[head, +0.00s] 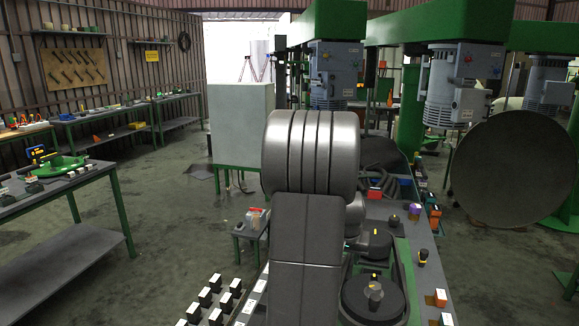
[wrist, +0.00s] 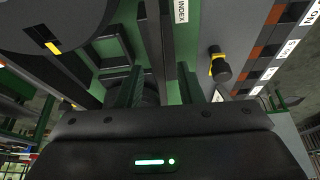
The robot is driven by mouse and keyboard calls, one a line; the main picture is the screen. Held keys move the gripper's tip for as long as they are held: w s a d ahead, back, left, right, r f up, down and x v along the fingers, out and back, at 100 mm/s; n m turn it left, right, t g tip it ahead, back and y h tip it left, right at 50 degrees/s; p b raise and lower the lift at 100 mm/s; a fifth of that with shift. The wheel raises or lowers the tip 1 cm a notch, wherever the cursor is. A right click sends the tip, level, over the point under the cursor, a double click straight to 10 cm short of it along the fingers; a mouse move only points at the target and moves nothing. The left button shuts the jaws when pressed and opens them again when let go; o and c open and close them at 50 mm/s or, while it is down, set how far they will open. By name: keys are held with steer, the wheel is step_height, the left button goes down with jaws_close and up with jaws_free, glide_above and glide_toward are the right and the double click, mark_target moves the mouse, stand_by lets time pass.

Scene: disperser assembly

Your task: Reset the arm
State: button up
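My arm rises in the middle of the head view, and its grey links hide my gripper there. In the wrist view, my gripper (wrist: 160,86) shows as a dark body with a green light bar and two dark green fingers. The fingers stand apart, and I see nothing clamped between them. Beyond them lies a green and dark machine panel with an "INDEX" label (wrist: 181,12). A large black dial with a yellow mark (wrist: 48,42) is at the upper left. A small black and yellow knob (wrist: 218,66) is at the right.
A grey bench with round black dials (head: 372,298) and labelled blocks (head: 440,298) lies close around my arm. Green machines with grey motors (head: 465,85) and a large dark disc (head: 513,165) stand at right. A worktable (head: 60,200) is at left. Open floor (head: 175,215) lies between.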

steer(key=shift+w+d+p, duration=0.1)
steer(key=shift+w+p, duration=0.1)
steer(key=shift+p, duration=0.15)
steer(key=shift+r+p, duration=0.55)
steer(key=shift+r, duration=0.15)
steer(key=shift+f, duration=0.1)
